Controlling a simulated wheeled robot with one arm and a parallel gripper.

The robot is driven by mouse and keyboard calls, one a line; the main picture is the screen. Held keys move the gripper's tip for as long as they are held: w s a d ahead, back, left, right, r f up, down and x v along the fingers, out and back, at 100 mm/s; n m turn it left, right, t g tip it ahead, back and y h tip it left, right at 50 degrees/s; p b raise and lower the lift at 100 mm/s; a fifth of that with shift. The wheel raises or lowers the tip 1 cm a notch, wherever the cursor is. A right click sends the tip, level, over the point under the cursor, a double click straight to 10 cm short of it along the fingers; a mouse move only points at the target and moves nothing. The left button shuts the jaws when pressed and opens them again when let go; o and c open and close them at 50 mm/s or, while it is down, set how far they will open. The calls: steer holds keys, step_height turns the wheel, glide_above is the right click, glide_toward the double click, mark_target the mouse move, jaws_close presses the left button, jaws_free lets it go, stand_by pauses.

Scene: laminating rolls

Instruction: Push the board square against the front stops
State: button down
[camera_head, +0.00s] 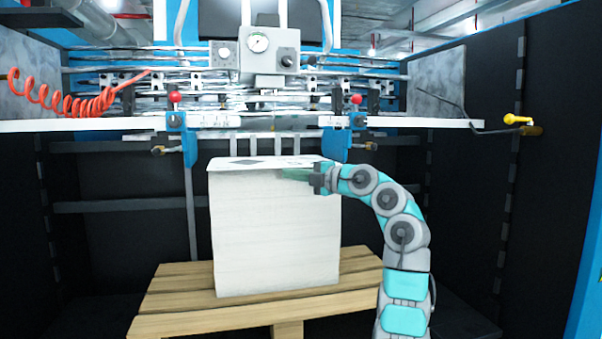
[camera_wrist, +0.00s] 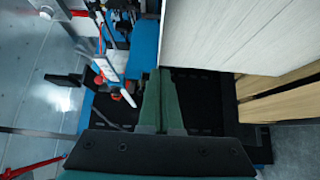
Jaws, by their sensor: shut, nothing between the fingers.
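The board (camera_head: 250,162) is the thin white top sheet with dark print, lying on a tall white stack (camera_head: 270,230). Its near edge looks slightly out of line with the stack below. Several grey upright bars (camera_head: 279,145) stand just behind the stack and may be the front stops; contact with the board cannot be made out. My gripper (camera_head: 291,173) is at the stack's upper right, just below the board's top face. In the wrist view, my green fingers (camera_wrist: 161,82) are together and empty, with the white stack (camera_wrist: 225,30) to their right. Whether they touch it cannot be told.
The stack stands on a wooden pallet (camera_head: 170,302). A machine rail (camera_head: 75,125) crosses behind and above, with blue brackets (camera_head: 335,148) on either side of the stack's back. A gauge box (camera_head: 262,58) hangs above. Dark side walls enclose the space.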

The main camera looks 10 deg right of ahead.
steer(key=w+a+p, duration=0.2)
steer(key=w, duration=0.5)
steer(key=shift+w+a+p, duration=0.3)
steer(key=shift+a+p, duration=0.05)
steer(key=shift+p, duration=0.05)
steer(key=shift+w+r, duration=0.1)
